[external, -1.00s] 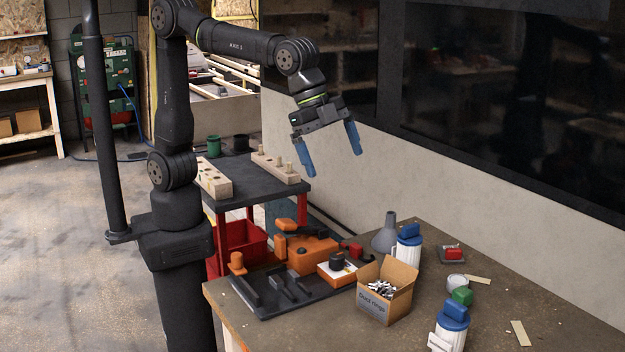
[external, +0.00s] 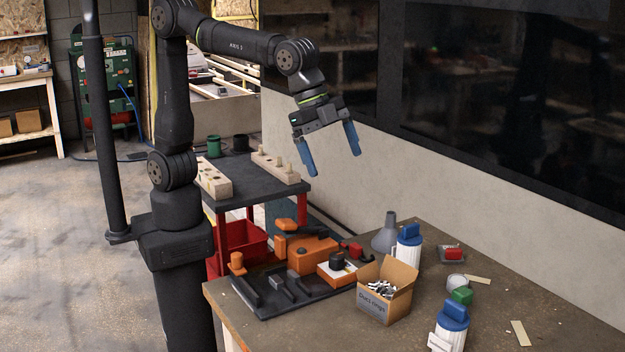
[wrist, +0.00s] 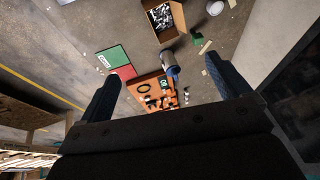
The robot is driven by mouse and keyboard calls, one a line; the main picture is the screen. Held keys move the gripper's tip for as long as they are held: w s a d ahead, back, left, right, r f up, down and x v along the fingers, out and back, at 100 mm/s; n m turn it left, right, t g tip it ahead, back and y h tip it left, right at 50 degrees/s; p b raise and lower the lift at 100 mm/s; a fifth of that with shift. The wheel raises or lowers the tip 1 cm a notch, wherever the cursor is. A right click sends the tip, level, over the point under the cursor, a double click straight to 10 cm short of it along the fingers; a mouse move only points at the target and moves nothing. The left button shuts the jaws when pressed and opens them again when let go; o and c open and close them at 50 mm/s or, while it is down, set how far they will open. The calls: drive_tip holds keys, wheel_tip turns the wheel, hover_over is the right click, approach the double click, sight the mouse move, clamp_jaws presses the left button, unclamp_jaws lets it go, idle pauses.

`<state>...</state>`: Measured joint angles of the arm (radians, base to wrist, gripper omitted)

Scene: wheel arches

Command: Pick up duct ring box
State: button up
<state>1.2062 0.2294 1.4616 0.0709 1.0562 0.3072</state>
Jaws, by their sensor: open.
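The duct ring box (external: 385,300) is an open cardboard box with "Duct rings" printed on its side, filled with small metallic rings. It stands on the brown table near its front edge in the external view. In the wrist view the box (wrist: 162,17) shows at the top middle, partly cut off by the picture edge. My gripper (external: 334,165) has two blue fingers spread apart with nothing between them. It is high above and behind the box, apart from it. In the wrist view my gripper (wrist: 167,85) is also open and empty.
Left of the box lies a black tray (external: 262,306) with orange tools. White bottles with blue caps (external: 407,245) (external: 450,325) stand close behind and right of it. A grey funnel (external: 386,236), green-capped item (external: 462,296) and red item (external: 452,252) are nearby.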

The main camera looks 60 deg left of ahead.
drive_tip(key=n+g, duration=0.1)
drive_tip(key=g, duration=0.1)
approach(384, 284)
drive_tip(key=x, duration=0.4)
drive_tip(key=shift+a+f, duration=0.15)
drive_tip(key=shift+f, duration=0.3)
drive_tip(key=shift+h, duration=0.3)
drive_tip(key=shift+x, duration=3.05)
drive_tip(key=shift+f, duration=0.2)
drive_tip(key=c, duration=1.4)
